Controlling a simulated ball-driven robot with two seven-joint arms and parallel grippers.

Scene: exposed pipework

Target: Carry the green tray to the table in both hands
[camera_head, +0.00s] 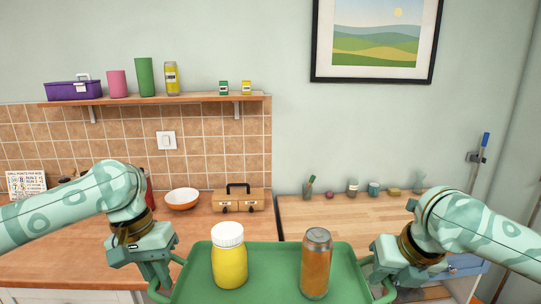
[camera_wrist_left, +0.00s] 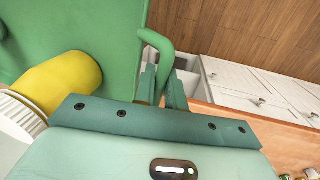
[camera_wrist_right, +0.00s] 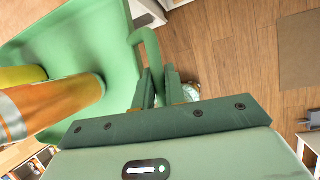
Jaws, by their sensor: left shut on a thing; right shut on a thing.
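The green tray (camera_head: 268,261) is at the bottom of the head view, level and held up in front of the counter. A yellow jar with a white lid (camera_head: 229,262) stands on its left part and an orange can (camera_head: 316,264) stands on its right part. My left gripper (camera_head: 160,284) is shut on the tray's left handle, which shows in the left wrist view (camera_wrist_left: 160,45). My right gripper (camera_head: 383,280) is shut on the tray's right handle, also seen in the right wrist view (camera_wrist_right: 149,45). Both jar and can are upright.
A second wooden top (camera_head: 345,220) on the right holds several small items at the back. A shelf (camera_head: 150,99) hangs above.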

